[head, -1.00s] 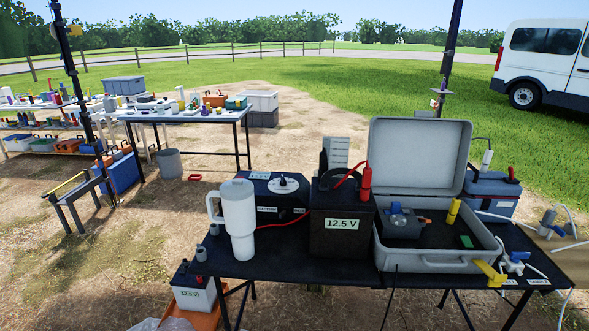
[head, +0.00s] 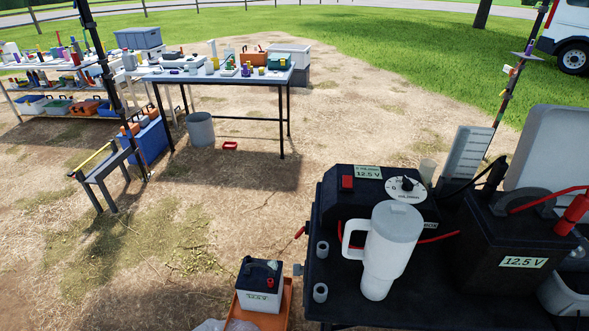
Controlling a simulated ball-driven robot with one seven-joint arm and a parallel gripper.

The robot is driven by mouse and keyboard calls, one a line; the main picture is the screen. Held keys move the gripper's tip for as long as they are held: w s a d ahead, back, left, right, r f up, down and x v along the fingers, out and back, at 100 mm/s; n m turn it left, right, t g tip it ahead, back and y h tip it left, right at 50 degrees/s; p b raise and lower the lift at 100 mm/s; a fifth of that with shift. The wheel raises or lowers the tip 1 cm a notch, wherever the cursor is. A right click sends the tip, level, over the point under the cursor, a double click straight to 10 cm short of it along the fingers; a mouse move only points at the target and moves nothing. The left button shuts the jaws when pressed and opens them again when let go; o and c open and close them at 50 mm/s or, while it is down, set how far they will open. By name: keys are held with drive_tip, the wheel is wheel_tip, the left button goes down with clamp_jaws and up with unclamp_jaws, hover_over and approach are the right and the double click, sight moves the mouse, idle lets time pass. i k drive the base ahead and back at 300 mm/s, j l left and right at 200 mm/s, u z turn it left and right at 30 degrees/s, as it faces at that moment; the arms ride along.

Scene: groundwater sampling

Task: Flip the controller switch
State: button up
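The controller (head: 385,203) is a black box on the dark table, labelled 12.5 V. Its top carries a red rocker switch (head: 347,184) at the left and a white dial with a black knob (head: 405,187) at the right. I cannot tell which way the rocker is set. A white tumbler with a handle (head: 392,250) stands in front of the controller and hides part of its front face. My gripper is not in view.
A large black battery (head: 510,250) marked 12.5 V stands right of the controller, beside an open grey case (head: 550,155). Two small grey cups (head: 321,270) sit at the table's left edge. A smaller battery (head: 260,285) sits in an orange tray on the ground. Open ground lies left.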

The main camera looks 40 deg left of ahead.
sight(347, 180)
drive_tip(key=u, duration=0.85)
drive_tip(key=i, duration=0.05)
